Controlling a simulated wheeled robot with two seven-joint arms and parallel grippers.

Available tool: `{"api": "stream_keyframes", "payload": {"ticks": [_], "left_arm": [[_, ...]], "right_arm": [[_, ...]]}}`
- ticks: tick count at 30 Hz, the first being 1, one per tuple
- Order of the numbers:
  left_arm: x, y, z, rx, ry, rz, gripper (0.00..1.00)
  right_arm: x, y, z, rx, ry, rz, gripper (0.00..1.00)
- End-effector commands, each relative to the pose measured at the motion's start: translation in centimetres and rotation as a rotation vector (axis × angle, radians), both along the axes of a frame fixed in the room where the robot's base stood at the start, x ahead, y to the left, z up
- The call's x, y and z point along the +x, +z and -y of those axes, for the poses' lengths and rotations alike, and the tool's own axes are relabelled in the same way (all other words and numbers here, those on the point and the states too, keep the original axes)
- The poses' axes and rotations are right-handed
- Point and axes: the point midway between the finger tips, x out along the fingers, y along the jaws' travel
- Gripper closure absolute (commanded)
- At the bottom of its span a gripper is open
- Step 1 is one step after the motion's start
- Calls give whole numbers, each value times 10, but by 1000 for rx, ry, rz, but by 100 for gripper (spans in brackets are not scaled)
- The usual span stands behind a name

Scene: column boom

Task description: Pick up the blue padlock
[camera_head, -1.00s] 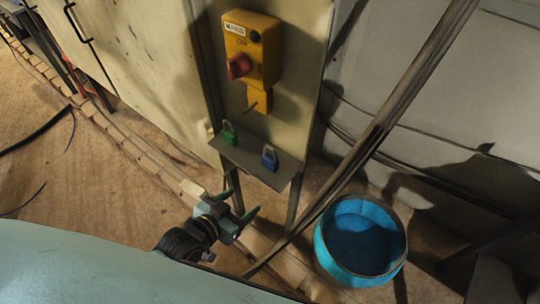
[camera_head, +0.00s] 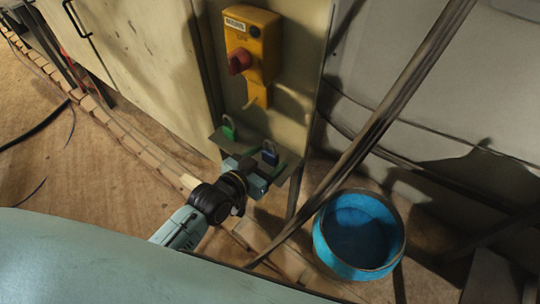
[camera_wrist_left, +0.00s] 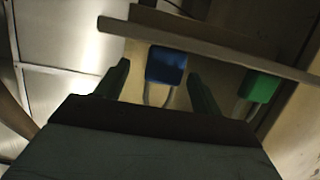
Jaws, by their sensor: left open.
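The blue padlock (camera_head: 270,155) stands on a small grey shelf (camera_head: 289,161) on the front of a cabinet, its shackle up. My left gripper (camera_head: 256,170) is at the front edge of the shelf, close to the blue padlock, and covers part of the shelf. In the left wrist view, which is upside down, the blue padlock (camera_wrist_left: 166,65) shows between the two open fingers (camera_wrist_left: 160,80). I cannot tell whether either finger touches it. A green padlock (camera_head: 228,131) stands on the same shelf to the left, outside the fingers. My right gripper is not in view.
A yellow switch box (camera_head: 254,45) with a red knob is mounted above the shelf. A slanted dark pole (camera_head: 385,115) passes to the right of the shelf. A blue round tub (camera_head: 358,240) stands on the floor at the lower right.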

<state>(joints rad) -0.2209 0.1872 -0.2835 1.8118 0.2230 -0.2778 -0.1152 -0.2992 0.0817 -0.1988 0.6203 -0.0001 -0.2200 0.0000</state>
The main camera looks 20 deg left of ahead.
Motion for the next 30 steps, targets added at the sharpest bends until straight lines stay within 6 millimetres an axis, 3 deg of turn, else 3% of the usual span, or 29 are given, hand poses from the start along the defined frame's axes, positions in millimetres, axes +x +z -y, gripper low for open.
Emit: {"api": "stream_keyframes", "payload": {"ticks": [7, 17, 27, 30], "left_arm": [[34, -6, 8, -1, 0, 2, 33], [39, -9, 10, 0, 0, 1, 33], [39, -9, 9, 0, 0, 1, 77], [39, -8, 9, -1, 0, 2, 84]], "right_arm": [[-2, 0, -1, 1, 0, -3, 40], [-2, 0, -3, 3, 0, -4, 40], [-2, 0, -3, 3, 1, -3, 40], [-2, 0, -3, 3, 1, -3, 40]]}}
